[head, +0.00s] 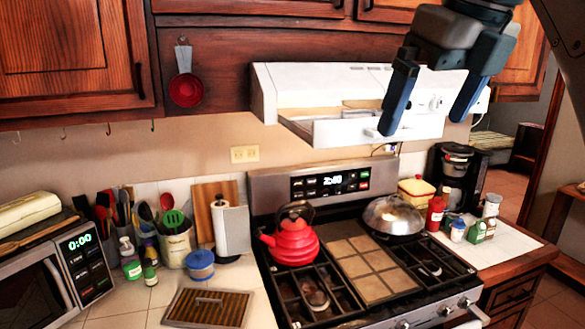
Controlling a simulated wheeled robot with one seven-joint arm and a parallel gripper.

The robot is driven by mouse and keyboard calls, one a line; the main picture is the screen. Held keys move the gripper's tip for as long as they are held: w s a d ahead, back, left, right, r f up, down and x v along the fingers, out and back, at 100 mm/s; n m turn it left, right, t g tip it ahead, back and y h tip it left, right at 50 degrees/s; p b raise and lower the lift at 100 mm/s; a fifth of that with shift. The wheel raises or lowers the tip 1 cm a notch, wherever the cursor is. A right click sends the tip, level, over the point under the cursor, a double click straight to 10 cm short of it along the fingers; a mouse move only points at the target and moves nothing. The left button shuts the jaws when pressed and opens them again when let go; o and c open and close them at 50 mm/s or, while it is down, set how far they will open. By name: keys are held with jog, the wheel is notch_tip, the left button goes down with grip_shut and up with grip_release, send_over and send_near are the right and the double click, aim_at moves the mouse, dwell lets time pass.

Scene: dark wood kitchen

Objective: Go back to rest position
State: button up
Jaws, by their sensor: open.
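My gripper (428,103) is at the upper right of the head view, its two blue fingers pointing down and spread apart. Nothing is between the fingers. It hangs in front of the white range hood (350,95), well above the stove. The hood's front has an open, drawer-like part (340,131) that the left finger overlaps in the picture. I cannot tell whether the finger touches it.
Below stands the stove (320,290) with a red kettle (291,238) and a lidded pan (394,215). A coffee maker (460,175) and bottles stand to its right. A microwave (50,265) and utensil holders are at left. Wooden cabinets (75,60) hang above.

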notch_tip(320, 180, down, 20)
jog(key=w+n+b, duration=0.2)
jog(key=n+b, duration=0.1)
jog(key=n, duration=1.1)
jog(key=s+f+n+b, duration=0.1)
jog(key=s+f+n, duration=0.2)
jog(key=f+n, duration=0.5)
jog(key=s+f+n+h, duration=0.1)
jog(key=s+f+n, duration=0.3)
jog(key=f, duration=1.2)
jog(key=a+n, duration=0.1)
jog(key=n, duration=0.3)
jog(key=shift+f+n+g+b, duration=0.15)
jog(key=shift+n+g+b, duration=0.15)
jog(key=shift+n+b, duration=0.1)
